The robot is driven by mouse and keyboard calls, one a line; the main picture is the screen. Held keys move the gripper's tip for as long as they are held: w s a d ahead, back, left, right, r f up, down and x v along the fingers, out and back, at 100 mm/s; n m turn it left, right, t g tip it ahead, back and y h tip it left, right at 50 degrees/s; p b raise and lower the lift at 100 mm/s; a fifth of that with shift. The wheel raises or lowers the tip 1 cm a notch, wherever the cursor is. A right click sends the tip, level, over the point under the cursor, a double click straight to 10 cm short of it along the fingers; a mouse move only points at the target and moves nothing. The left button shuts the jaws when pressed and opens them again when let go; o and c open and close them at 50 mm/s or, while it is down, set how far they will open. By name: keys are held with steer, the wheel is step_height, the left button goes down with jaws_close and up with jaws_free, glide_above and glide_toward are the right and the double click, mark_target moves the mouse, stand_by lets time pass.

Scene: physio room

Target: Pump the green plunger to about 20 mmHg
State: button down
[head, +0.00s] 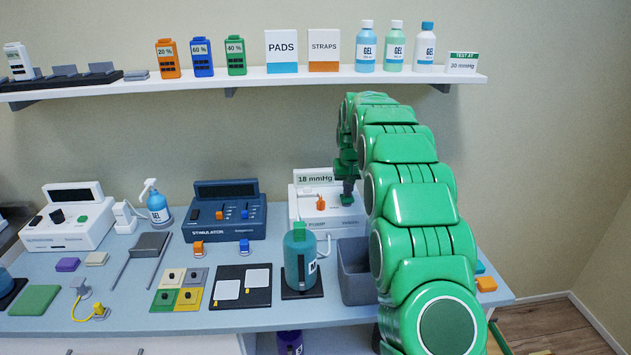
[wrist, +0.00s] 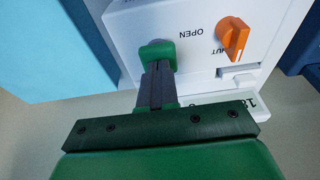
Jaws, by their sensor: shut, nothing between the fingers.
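The white pump unit (head: 299,212) stands at the back of the bench, and its display (head: 315,177) reads 18 mmHg. Its green plunger (head: 347,200) is at the right of the unit; the green cap (wrist: 158,54) also shows in the wrist view. My gripper (head: 348,186) is shut and empty, its dark fingertips directly at the plunger cap and seemingly touching it. The fingers hide part of the cap. An orange knob (wrist: 234,37) beside it has OPEN and a partly hidden SHUT label; its white mark points towards the SHUT side.
A blue stimulator (head: 225,212) stands left of the pump. A teal bottle (head: 300,258) and a grey bin (head: 354,272) stand in front. The shelf (head: 290,77) above carries gel bottles, boxes and a TEST AT sign (head: 462,62).

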steer(key=shift+f, duration=0.25)
steer(key=shift+r, duration=2.1)
steer(key=shift+r, duration=0.1)
step_height(320, 180, up, 5)
steer(key=shift+f, duration=0.1)
